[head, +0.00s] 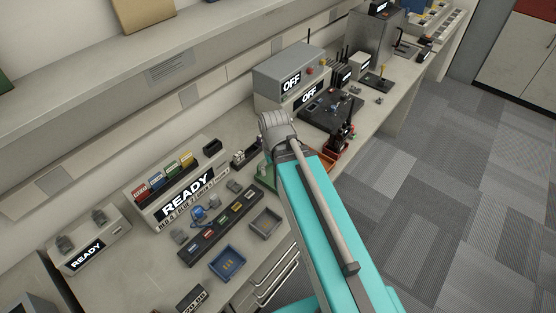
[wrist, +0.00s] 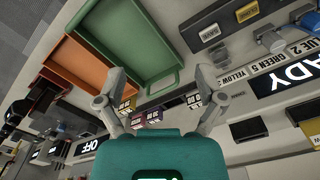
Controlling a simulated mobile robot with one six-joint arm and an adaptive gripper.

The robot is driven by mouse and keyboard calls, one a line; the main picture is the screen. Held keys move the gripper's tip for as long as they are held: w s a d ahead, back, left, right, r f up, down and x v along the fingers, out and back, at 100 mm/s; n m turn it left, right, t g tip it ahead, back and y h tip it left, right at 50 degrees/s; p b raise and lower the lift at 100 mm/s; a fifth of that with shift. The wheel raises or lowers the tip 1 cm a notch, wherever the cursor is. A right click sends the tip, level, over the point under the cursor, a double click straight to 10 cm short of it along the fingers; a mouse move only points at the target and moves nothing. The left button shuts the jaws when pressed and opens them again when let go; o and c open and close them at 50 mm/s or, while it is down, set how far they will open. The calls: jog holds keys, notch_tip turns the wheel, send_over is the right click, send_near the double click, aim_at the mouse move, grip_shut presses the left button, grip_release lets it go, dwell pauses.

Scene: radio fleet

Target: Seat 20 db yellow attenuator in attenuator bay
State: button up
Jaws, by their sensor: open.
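My gripper (wrist: 160,82) is open and empty in the wrist view, its two fingers spread above the bench. In the head view it is hidden behind my arm. The print is too small to read, so I cannot tell which is the 20 dB yellow attenuator. A small dark unit with pale labels (head: 244,156) stands left of my arm's end in the head view. I cannot tell if it is the attenuator bay.
A green tray (wrist: 117,35) and an orange tray (wrist: 75,70) lie beside the gripper. A READY unit with coloured modules (head: 187,203), a dark strip of coloured pieces (head: 222,232) and a blue tray (head: 224,275) are at left. OFF units (head: 290,66) stand behind.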

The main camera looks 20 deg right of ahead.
jog(key=w+d+n, duration=0.3)
jog(key=w+d, duration=0.2)
jog(key=w, duration=0.6)
jog(key=w+d+n, duration=0.3)
jog(key=w+d, duration=0.2)
jog(key=w, duration=0.7)
jog(key=shift+f+n, duration=0.2)
jog(key=shift+n, duration=0.1)
jog(key=shift+d+f+b, duration=0.1)
jog(key=shift+f+b, duration=0.05)
jog(key=shift+b, duration=0.2)
notch_tip(320, 180, down, 8)
jog(key=b, duration=0.8)
jog(key=shift+f, duration=0.15)
jog(key=shift+f+b, duration=2.6)
jog(key=shift+b, duration=0.15)
